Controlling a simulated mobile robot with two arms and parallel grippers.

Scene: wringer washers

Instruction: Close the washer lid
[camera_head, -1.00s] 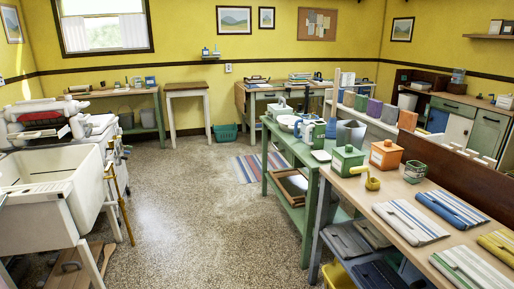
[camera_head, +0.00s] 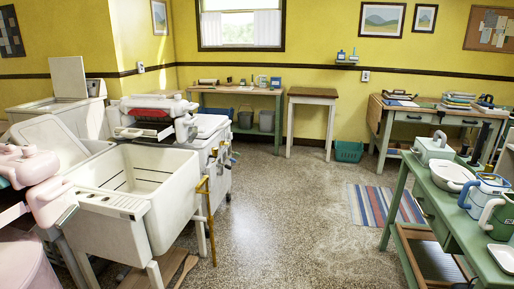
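A white washer (camera_head: 60,115) stands at the far left against the wall, with a flat lid (camera_head: 68,80) upright at its back. Nearer, a second white lid or panel (camera_head: 50,143) is tilted up behind the sink; what it belongs to is partly hidden. A white wringer washer with a red roller (camera_head: 148,113) stands behind the sink, and the white top (camera_head: 208,126) beside it looks flat. A pink wringer washer (camera_head: 25,200) is cut off at the left edge. I cannot tell which lid the task means. Neither of my grippers is in view.
A white sink (camera_head: 155,190) on legs fills the left foreground. A green bench (camera_head: 455,215) with containers runs along the right. Speckled floor (camera_head: 285,230) lies open between them, with a striped rug (camera_head: 384,204) and a teal basket (camera_head: 348,151) farther back.

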